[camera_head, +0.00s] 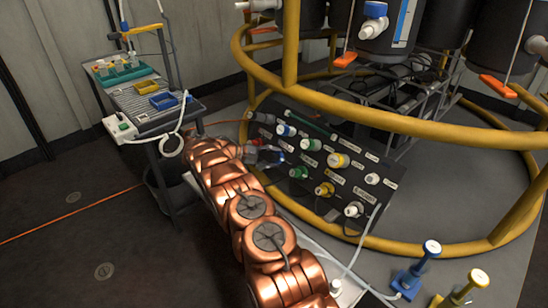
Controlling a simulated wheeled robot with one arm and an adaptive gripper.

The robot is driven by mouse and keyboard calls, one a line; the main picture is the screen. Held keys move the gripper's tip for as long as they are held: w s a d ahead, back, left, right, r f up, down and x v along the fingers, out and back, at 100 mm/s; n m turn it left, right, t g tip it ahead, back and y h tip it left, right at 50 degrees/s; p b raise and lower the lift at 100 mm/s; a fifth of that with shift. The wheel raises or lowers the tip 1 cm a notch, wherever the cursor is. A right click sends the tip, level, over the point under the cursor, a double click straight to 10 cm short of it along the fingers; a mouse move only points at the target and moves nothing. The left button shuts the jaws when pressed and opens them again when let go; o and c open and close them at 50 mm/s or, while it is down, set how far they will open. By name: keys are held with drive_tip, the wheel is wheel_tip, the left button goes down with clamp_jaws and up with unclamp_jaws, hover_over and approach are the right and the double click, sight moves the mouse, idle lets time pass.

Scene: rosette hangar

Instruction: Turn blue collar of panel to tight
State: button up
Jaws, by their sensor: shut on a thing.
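The dark sloped panel (330,130) stands inside the yellow ring frame, with two rows of coloured fittings and white labels. The upper row has a blue-and-white fitting (286,130) at its left. My gripper (272,155) reaches the left end of the lower row and is shut on the blue collar (281,157) there. Only a little blue shows past the fingers; the rest of the collar and any mark on it are hidden. I cannot tell how far it is turned.
Green (299,172), yellow (325,189) and white (353,209) lower fittings sit to the right of my gripper. The yellow ring rail (370,117) passes above the panel. A cart (165,117) stands at left. A hose (364,240) hangs at lower right.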

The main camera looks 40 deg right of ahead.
drive_tip(key=shift+m+y, duration=0.3)
drive_tip(key=shift+m, duration=0.4)
drive_tip(key=o, duration=1.2)
drive_tip(key=shift+c, duration=0.2)
drive_tip(key=v, duration=0.7)
drive_tip(key=shift+a, duration=0.15)
drive_tip(key=shift+w+r, duration=0.15)
drive_tip(key=shift+r, duration=0.05)
